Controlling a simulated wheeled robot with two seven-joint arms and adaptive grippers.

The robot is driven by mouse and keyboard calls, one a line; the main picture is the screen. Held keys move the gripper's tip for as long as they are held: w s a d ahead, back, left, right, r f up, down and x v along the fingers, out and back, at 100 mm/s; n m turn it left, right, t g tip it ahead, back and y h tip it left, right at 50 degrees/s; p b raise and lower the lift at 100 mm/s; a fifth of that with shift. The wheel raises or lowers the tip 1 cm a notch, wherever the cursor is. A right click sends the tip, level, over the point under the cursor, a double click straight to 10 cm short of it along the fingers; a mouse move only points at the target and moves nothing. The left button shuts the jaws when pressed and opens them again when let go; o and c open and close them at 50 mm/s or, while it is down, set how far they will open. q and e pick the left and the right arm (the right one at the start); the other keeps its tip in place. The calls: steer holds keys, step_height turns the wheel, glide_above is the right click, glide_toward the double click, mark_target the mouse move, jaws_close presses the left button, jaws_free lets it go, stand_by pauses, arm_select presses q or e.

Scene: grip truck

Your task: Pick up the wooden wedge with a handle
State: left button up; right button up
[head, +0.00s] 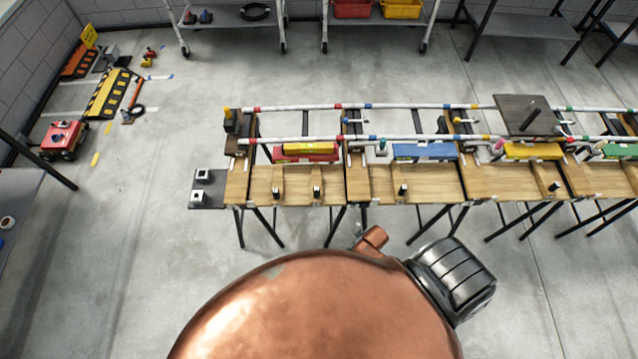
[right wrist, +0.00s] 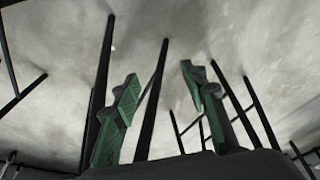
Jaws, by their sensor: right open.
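Small wooden pieces with dark upright pegs lie on the wooden workbenches in the head view: one piece (head: 278,188) on the leftmost bench top, another (head: 398,197) on the second bench. They are too small to tell surely which is the wooden wedge with a handle. My right gripper (right wrist: 160,75) shows in the right wrist view, with its green-padded fingers apart and nothing between them. Behind it are dark legs and grey floor. Neither gripper shows in the head view, where the lower middle is blocked.
The row of wooden benches (head: 236,188) on black legs spans the middle right, with coloured blocks and striped rails. A dark board (head: 515,108) with a peg sits on the rails. A red wheeled cart (head: 62,137) is at the left. The floor (head: 140,230) at the left is clear.

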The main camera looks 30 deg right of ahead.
steer(key=w+a+r+n+p, duration=0.1)
steer(key=w+r, duration=0.3)
steer(key=r, duration=0.3)
steer(key=w+a+r+p, duration=0.1)
steer(key=w+a+r, duration=0.1)
steer(key=w+r, duration=0.3)
step_height(320, 180, up, 19)
steer(key=n+y+p, duration=0.2)
steer(key=n+p, duration=0.1)
glide_above(317, 188)
steer(key=s+d, duration=0.2)
steer(key=s, duration=0.1)
steer(key=shift+w+a+f+t+y, duration=0.2)
steer(key=shift+w+f, duration=0.1)
steer(key=shift+f, duration=0.25)
steer(key=shift+w+a+f+t+y, duration=0.1)
steer(key=shift+w+a+f, duration=0.15)
steer(key=shift+f, duration=0.25)
steer(key=x, duration=0.5)
steer(key=shift+w+a+b, duration=0.2)
steer(key=shift+w+b, duration=0.05)
steer(key=shift+b, duration=0.05)
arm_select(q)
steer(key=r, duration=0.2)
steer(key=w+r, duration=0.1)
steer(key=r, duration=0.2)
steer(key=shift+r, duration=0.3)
arm_select(e)
steer(key=shift+c, duration=0.7)
jaws_close()
